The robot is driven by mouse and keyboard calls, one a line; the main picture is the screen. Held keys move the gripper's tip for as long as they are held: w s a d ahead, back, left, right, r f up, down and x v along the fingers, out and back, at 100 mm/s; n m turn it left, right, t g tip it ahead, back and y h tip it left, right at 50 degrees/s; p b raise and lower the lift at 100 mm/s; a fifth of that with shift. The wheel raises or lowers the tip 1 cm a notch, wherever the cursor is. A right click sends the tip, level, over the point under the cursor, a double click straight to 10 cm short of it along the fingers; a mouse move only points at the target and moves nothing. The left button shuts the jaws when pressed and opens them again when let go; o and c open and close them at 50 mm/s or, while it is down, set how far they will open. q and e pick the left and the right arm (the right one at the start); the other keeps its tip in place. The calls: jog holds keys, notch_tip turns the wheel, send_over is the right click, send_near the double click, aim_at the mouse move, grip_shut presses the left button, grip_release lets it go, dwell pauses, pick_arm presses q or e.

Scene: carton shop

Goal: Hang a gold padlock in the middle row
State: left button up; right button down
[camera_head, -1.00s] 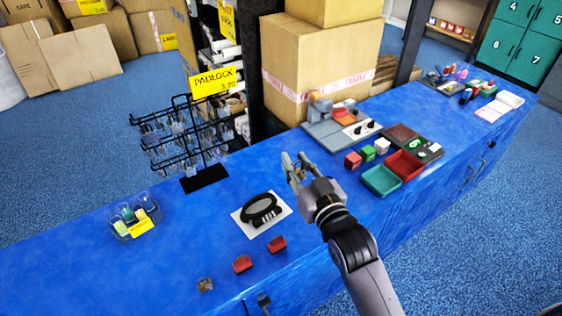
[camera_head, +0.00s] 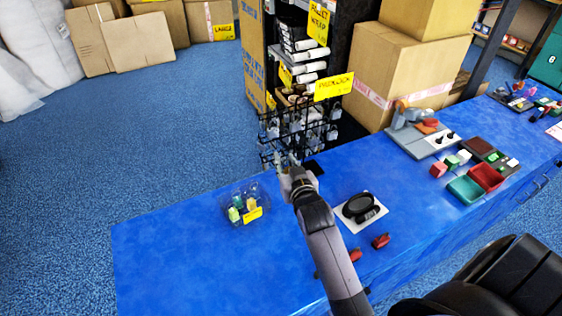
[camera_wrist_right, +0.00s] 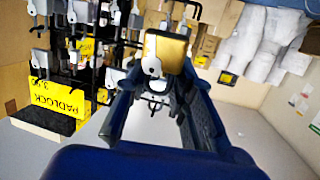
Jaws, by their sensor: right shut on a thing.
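My right gripper (camera_head: 288,165) is at the near lower part of the black wire padlock rack (camera_head: 264,135). In the right wrist view, the right gripper (camera_wrist_right: 158,82) is shut on a gold padlock (camera_wrist_right: 170,47), with a silver-grey part showing at its keyhole side. The rack (camera_wrist_right: 85,60) appears upside down there, with several silver-grey padlocks (camera_wrist_right: 80,12) on its hooks. The held padlock overlaps the rack in that view; I cannot tell whether it touches a hook. In the head view the gripper and arm hide it. My left gripper is not in view.
The yellow PADLOCK sign (camera_head: 334,87) tops the rack. A clear tray (camera_head: 235,212) stands left of my arm. A black oval item on a white card (camera_head: 361,212) and red items (camera_head: 381,240) lie right of it. The left counter (camera_head: 180,260) is clear.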

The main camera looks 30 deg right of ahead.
jog(key=b+x, duration=0.1)
jog(key=x, duration=0.1)
jog(key=a+b+x, duration=0.1)
jog(key=b+x, duration=0.1)
jog(key=x, duration=0.1)
jog(key=b+x, duration=0.2)
jog(key=x, duration=0.1)
jog(key=shift+w+a+r, duration=0.15)
jog(key=shift+w+r, duration=0.15)
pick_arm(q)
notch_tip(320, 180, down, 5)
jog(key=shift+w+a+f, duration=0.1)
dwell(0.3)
pick_arm(e)
jog(key=shift+f, duration=0.15)
dwell(0.4)
